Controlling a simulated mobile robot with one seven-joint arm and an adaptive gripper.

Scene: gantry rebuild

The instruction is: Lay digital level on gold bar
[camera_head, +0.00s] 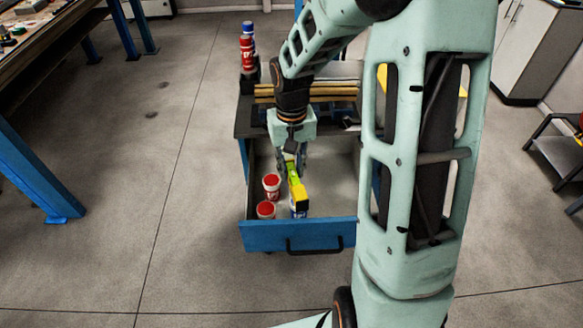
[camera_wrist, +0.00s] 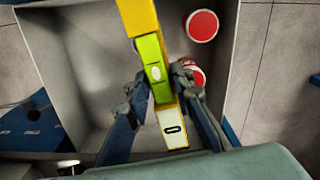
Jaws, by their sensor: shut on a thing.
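The digital level is a yellow bar with a lime-green middle (camera_head: 293,178). It also shows in the wrist view (camera_wrist: 150,50), running from the top edge down between my fingers. My gripper (camera_head: 293,163) points down over the open drawer and is shut on the level; both fingers flank it in the wrist view (camera_wrist: 160,95). The level's far end reaches toward the drawer front. Tan-gold bars with dark gaps (camera_head: 320,91) lie across the cabinet top behind my gripper. I cannot tell whether one of these is the gold bar.
The blue-fronted drawer (camera_head: 262,238) stands open. Red-lidded tubs (camera_head: 271,182) (camera_head: 266,209) stand inside, left of the level. A white-and-blue item partly shows below the level's end. Red and blue cans (camera_head: 247,52) stand at the cabinet's back left. Open floor lies left.

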